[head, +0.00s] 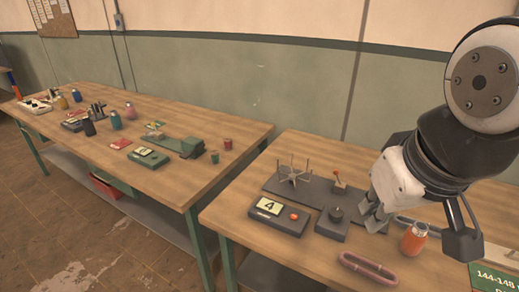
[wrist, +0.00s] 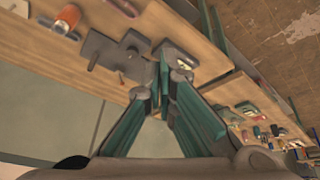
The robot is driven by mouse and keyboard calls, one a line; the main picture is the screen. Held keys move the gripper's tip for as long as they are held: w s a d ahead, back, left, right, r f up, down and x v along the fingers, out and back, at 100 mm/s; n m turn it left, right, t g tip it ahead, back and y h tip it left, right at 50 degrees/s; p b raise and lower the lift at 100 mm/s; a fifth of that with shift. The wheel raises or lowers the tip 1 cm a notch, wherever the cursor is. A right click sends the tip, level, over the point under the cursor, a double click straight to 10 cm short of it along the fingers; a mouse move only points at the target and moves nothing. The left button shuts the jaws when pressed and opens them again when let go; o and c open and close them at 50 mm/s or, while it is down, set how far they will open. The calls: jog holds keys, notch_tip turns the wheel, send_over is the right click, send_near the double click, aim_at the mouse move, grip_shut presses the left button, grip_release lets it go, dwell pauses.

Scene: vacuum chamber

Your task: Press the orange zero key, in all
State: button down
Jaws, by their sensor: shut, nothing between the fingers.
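The dark counter box (head: 277,219) sits on the near right table, with a pale display (head: 269,206) that reads 4. The round orange key (head: 294,216) is on its top, right of the display. My gripper (head: 372,218) is shut and empty, to the right of the box and apart from it, beside a dark block with a knob (head: 333,223). In the wrist view, the fingers of my gripper (wrist: 164,60) point at the table, and part of the box (wrist: 181,64) shows just past their tips. The orange key cannot be made out there.
A dark plate (head: 290,185) with a spoked metal handle and a red-tipped lever lies behind the box. An orange cylinder (head: 413,239) stands right of my gripper. A pink oval ring (head: 367,268) lies in front. Another table (head: 110,106) with several items stands left.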

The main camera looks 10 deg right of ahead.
jog(key=w+d+f+n+g+h, duration=0.2)
jog(key=w+d+f+n+h, duration=0.15)
jog(key=w, duration=0.65)
jog(key=n+t+h+b, duration=0.2)
jog(key=n+h, duration=0.2)
jog(key=n, duration=0.7)
send_over(295, 218)
notch_tip(295, 218, down, 20)
jog(key=shift+r, duration=0.2)
jog(key=shift+w+d+f, duration=0.1)
notch_tip(295, 218, down, 8)
jog(key=b, duration=0.4)
jog(key=shift+w+r+b, duration=0.1)
jog(key=shift+r+b, duration=0.1)
jog(key=shift+b, duration=0.15)
jog(key=shift+f+b, duration=0.35)
jog(key=shift+f, duration=0.15)
jog(key=shift+f, duration=0.15)
jog(key=shift+f+b, duration=0.3)
jog(key=shift+b, duration=0.15)
